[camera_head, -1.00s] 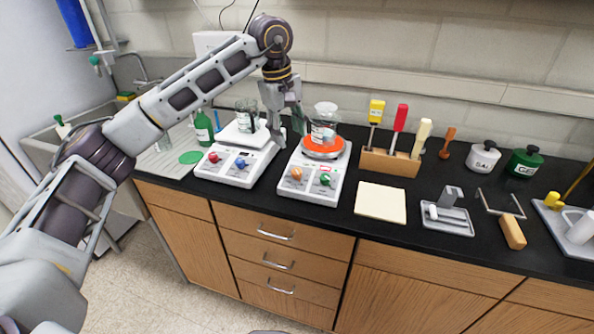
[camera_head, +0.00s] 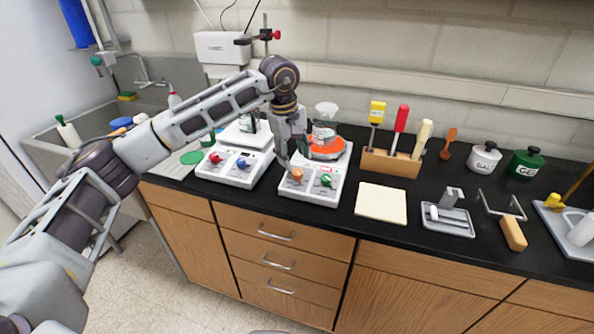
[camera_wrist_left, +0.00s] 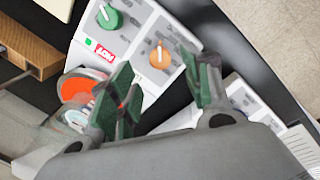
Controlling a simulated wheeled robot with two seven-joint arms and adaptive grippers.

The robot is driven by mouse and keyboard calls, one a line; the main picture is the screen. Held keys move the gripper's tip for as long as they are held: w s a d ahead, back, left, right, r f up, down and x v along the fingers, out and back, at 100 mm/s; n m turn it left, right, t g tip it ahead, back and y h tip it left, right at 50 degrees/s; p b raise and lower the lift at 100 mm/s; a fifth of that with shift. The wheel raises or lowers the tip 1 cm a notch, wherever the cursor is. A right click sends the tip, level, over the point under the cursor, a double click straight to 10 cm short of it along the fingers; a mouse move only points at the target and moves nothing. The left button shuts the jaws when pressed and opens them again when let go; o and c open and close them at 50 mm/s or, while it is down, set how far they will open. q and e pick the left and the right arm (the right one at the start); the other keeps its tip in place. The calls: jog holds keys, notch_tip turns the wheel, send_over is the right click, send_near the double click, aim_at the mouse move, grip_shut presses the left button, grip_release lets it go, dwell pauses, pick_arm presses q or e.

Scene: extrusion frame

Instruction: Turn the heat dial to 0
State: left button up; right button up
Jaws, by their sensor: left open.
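The right-hand white hot plate (camera_head: 316,196) has an orange dial (camera_head: 297,175) and a green dial (camera_head: 326,181) on its front panel. Its orange-red top bears a clear glass flask (camera_head: 326,112). The wrist view shows the orange dial (camera_wrist_left: 160,57) and the green dial (camera_wrist_left: 109,16), with a red "HOT" label beside the green one. I cannot read which dial is for heat. My left gripper (camera_head: 303,157) is open just above and behind the orange dial. In the wrist view the gripper (camera_wrist_left: 166,86) has the orange dial beyond its spread fingertips, with nothing between them. My right gripper is not seen.
A wooden tool holder (camera_head: 390,163) and a cream pad (camera_head: 381,204) are to the right. A clamp stand (camera_head: 265,40) rises behind. The black counter's front edge is near.

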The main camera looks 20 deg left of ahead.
aim_at(297, 171)
pick_arm(q)
jog(key=f, duration=0.4)
jog(key=shift+w+d+f, duration=0.2)
jog(key=shift+w+d, duration=0.05)
jog(key=shift+w, duration=0.05)
jog(key=shift+w+f, duration=0.1)
jog(key=shift+f, duration=0.5)
jog(key=shift+d+f, duration=0.1)
jog(key=shift+f, duration=0.15)
jog(key=c, duration=0.9)
jog(key=shift+c, duration=0.6)
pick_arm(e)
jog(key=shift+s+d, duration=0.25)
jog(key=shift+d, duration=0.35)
pick_arm(q)
jog(key=shift+n, duration=0.3)
